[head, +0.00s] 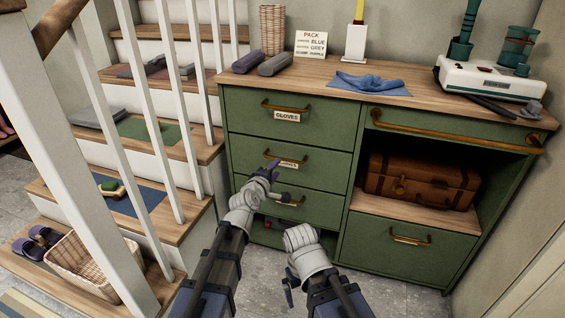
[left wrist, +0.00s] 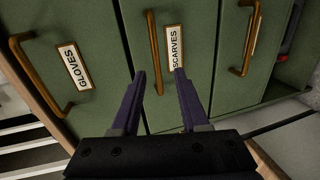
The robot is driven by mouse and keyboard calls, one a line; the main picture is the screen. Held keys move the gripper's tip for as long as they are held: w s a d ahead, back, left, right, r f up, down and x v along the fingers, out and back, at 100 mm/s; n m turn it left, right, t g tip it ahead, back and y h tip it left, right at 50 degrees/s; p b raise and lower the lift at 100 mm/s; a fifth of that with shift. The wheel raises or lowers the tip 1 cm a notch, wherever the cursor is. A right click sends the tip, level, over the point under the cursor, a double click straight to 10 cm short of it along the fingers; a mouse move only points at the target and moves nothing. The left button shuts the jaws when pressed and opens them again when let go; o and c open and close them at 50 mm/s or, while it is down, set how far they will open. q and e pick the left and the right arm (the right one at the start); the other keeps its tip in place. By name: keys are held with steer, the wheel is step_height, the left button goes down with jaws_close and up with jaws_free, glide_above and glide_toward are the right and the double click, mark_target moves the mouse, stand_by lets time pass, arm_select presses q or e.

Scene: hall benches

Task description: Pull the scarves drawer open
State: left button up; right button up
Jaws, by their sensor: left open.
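The scarves drawer (left wrist: 200,45) is a green drawer front, second from the top, and looks shut. Its white SCARVES label (left wrist: 174,47) and brass bar handle (left wrist: 155,50) show in the left wrist view. In the head view the label (head: 289,164) is partly hidden by my left gripper (head: 268,170). That gripper is open in front of the drawer; in the wrist view its purple fingers (left wrist: 160,74) lie either side of the handle's lower end. I cannot tell whether they reach around it. My right arm hangs low before the cabinet; its gripper (head: 289,292) is small and unclear.
The gloves drawer (head: 280,120) is above and another handled drawer (head: 300,206) below. The wooden top (head: 300,82) carries rolled cloths, a sign, a blue cloth (head: 370,84) and a white machine (head: 490,78). A brown suitcase (head: 420,182) fills the right niche. Stair railings stand close on the left.

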mark_target(282, 159)
arm_select(q)
steer(key=shift+r+b+x, duration=0.15)
steer(key=shift+b+x, duration=0.25)
steer(key=shift+x, duration=1.6)
steer(key=shift+r+b+x, duration=0.15)
steer(key=shift+b+x, duration=0.25)
steer(key=shift+x, duration=1.6)
steer(key=shift+w+a, duration=0.1)
jaws_close()
